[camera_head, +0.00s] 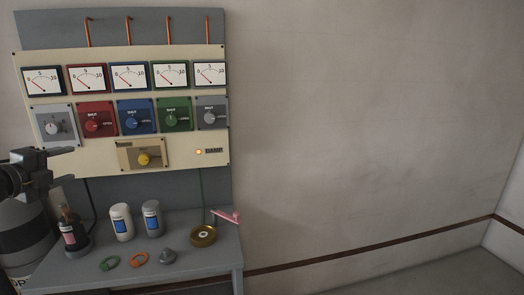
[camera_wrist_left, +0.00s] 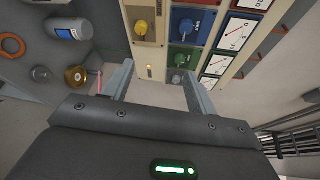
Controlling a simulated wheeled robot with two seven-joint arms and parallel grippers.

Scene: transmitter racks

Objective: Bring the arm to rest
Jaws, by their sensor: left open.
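My left gripper (camera_head: 60,158) comes in from the left edge in the head view, in front of the panel's lower left corner. In the left wrist view its two fingers (camera_wrist_left: 160,82) stand well apart with nothing between them. It touches nothing that I can see. The cream control panel (camera_head: 185,153) stands upright behind it, with a row of dial meters, a row of coloured knob units and a yellow knob (camera_head: 144,159) below. An orange lamp (camera_head: 199,152) glows at its lower right. My right gripper is in neither view.
The room to the right is clear.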

